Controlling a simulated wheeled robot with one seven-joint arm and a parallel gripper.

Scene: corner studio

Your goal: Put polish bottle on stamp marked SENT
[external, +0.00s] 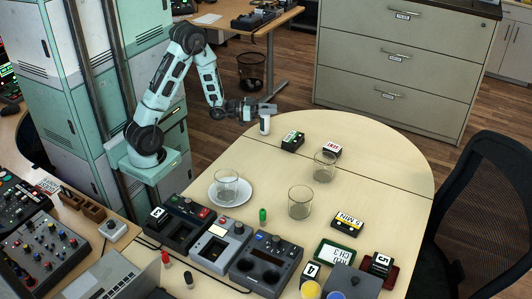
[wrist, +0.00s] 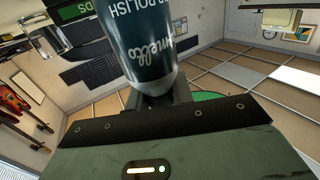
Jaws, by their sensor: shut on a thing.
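My gripper (external: 264,108) is shut on the polish bottle (external: 265,125) and holds it in the air near the table's far left edge. In the wrist view the polish bottle (wrist: 142,35) is dark teal with pale lettering that includes POLISH, and its narrower end is at the jaws. Two dark stamp-like blocks stand on the table, to the right of and below my gripper. One has a green label (external: 293,140). The other has a white label with red lettering (external: 332,148), too small to read surely as SENT. The tops of both look bare.
A glass (external: 324,167) stands just in front of the red-lettered block. Another glass (external: 300,202) and a glass on a white saucer (external: 216,198) are nearer. Grey devices (external: 266,264) fill the front. A black chair (external: 490,200) is at right. The table's far right is clear.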

